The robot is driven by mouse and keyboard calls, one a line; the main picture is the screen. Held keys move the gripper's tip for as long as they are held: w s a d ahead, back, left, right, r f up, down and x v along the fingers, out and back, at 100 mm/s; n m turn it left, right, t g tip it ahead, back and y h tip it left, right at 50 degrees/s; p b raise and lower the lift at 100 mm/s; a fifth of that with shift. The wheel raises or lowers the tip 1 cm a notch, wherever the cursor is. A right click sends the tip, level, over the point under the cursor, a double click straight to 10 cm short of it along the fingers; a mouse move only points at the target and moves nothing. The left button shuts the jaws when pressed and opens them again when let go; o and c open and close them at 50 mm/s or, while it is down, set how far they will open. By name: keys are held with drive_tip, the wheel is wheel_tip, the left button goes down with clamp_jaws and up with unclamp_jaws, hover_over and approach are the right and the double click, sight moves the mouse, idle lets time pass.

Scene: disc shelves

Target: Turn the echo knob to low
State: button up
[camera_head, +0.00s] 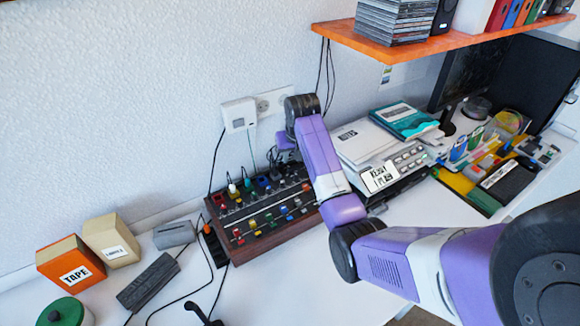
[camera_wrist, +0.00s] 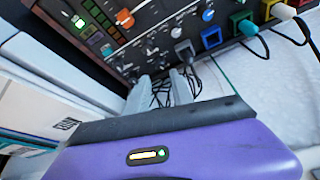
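The mixer console (camera_head: 262,232) stands against the wall in the head view, a dark panel with a wooden side and rows of colored knobs and sliders. In the wrist view its panel (camera_wrist: 150,38) fills the top, with an orange knob (camera_wrist: 124,17) and small dark knobs. No label is readable, so I cannot tell which knob is echo or where it points. My gripper (camera_wrist: 161,86) has two pale fingers spread apart just in front of the panel, with dark cables visible between them. In the head view my arm hides the fingertips.
Patch plugs and cables (camera_wrist: 211,38) stick out at the panel's right in the wrist view. A stack of white devices (camera_head: 365,143) stands right of the console. An orange shelf (camera_head: 420,45) hangs above. Boxes (camera_head: 72,262) sit at the left.

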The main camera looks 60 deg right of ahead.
sight(290, 168)
drive_tip(key=x, duration=0.7)
drive_tip(key=shift+f, duration=0.15)
drive_tip(key=shift+c, duration=0.5)
clamp_jaws()
